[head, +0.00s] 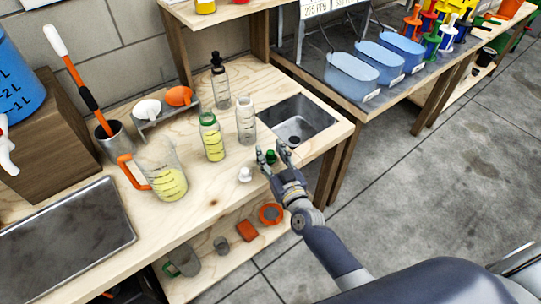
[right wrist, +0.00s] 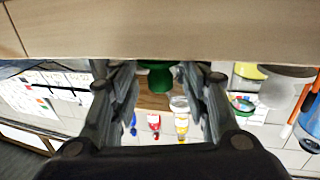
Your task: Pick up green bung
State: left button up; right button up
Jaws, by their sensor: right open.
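The green bung (head: 271,157) stands on the wooden bench top near its front edge, left of the sink. My right gripper (head: 273,153) is open, with its fingers on either side of the bung. In the right wrist view the green bung (right wrist: 155,75) shows between the open fingers (right wrist: 158,78), with gaps on both sides, and the bench face (right wrist: 160,35) fills the top of the picture. I see no grip on the bung. My left gripper is out of view.
A white bung (head: 245,174) stands just left of the gripper. A green-ringed bottle (head: 212,140), a clear bottle (head: 246,120) and a jug (head: 165,175) stand behind and left. The sink (head: 300,115) lies to the right. A lower shelf (head: 215,265) holds an orange block (head: 247,231).

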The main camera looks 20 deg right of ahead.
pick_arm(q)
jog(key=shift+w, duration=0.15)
pick_arm(e)
jog(key=shift+w, duration=0.1)
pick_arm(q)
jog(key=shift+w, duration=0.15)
pick_arm(e)
jog(key=c, duration=0.9)
